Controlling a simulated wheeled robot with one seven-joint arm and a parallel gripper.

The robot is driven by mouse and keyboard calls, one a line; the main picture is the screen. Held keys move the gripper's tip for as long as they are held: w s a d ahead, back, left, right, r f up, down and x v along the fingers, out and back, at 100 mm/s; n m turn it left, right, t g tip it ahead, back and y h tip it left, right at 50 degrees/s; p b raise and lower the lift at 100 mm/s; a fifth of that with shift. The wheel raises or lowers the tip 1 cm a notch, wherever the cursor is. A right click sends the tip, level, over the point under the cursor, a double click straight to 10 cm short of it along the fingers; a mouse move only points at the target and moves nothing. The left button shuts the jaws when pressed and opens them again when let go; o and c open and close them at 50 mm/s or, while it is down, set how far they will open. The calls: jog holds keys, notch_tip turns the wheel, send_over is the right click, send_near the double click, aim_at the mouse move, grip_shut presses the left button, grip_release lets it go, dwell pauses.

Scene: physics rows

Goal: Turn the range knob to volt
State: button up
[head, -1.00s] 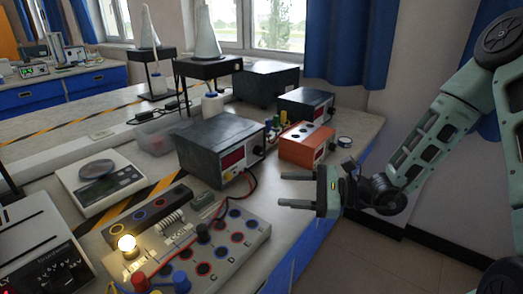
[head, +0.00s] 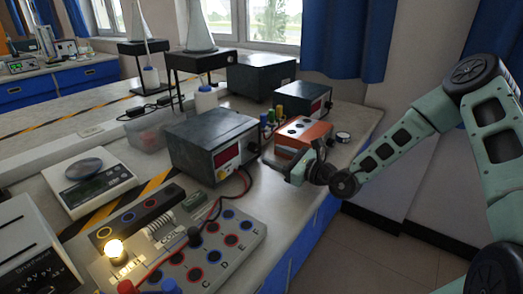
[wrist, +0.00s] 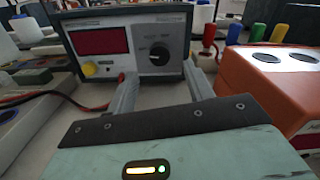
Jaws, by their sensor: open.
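The range knob (wrist: 159,55) is a round black dial on the right half of a dark meter's front panel, right of a dark red display (wrist: 100,41). Small markings ring it, too blurred to read. The meter (head: 205,135) stands mid-bench in the head view, where I cannot make out the knob clearly. My gripper (wrist: 161,85) is open and empty, its two fingers pointing at the panel, low and either side of the knob. A gap seems to remain between fingertips and knob. In the head view my gripper (head: 279,167) is right of the meter's front.
An orange box (wrist: 270,85) stands close to the right of my fingers. A yellow knob (wrist: 89,69) and red and black leads sit at the panel's lower left. A circuit board with a lit bulb (head: 114,248) lies in front.

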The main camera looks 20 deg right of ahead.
aim_at(258, 149)
jog(key=x, duration=0.6)
jog(key=shift+s, duration=0.1)
jog(key=shift+c, duration=0.3)
jog(key=c, duration=0.9)
